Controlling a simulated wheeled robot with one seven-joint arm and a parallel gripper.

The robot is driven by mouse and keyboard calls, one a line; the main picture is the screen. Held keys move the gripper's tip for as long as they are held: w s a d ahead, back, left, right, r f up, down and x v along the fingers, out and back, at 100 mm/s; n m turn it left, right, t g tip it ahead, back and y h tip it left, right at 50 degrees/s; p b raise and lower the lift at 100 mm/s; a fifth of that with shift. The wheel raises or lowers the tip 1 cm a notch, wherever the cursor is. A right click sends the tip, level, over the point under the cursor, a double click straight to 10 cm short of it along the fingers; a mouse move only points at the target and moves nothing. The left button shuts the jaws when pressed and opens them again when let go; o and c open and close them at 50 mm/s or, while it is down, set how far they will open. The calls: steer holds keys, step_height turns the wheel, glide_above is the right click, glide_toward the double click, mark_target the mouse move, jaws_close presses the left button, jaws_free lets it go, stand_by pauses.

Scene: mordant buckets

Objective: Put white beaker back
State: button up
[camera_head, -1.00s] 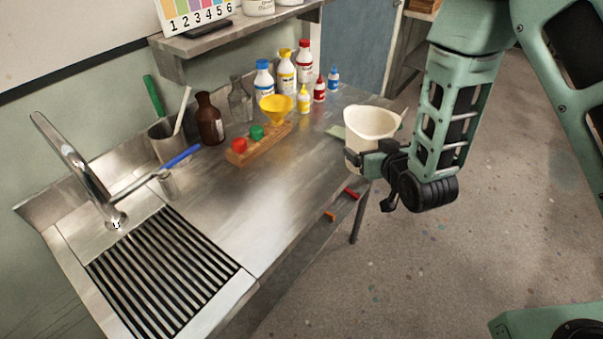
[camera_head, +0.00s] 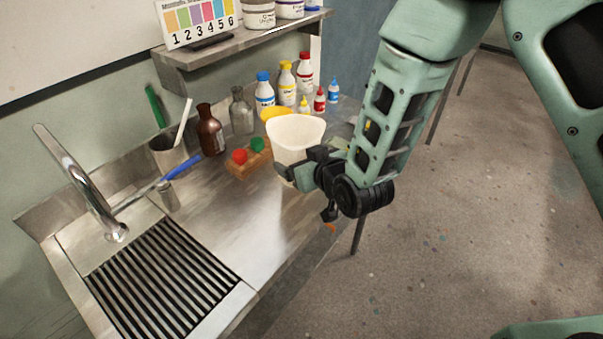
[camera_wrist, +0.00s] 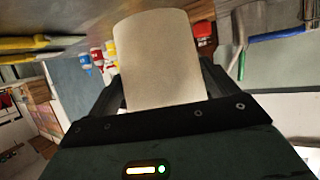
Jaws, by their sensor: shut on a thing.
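The white beaker (camera_head: 294,135) is a cream-white cup with a wide open mouth, upright or nearly so. In the wrist view the beaker (camera_wrist: 157,60) stands large between the two dark fingers (camera_wrist: 160,95).
Brown (camera_head: 209,133) and clear bottles (camera_head: 241,112) and several dye bottles (camera_head: 264,95) line the back. Bare steel (camera_head: 235,215) lies to the left, beside the drain grid (camera_head: 160,275).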

steer(key=shift+f+p, duration=0.5)
steer(key=shift+f, duration=1.75)
steer(key=shift+f, duration=0.2)
steer(key=o, duration=1.3)
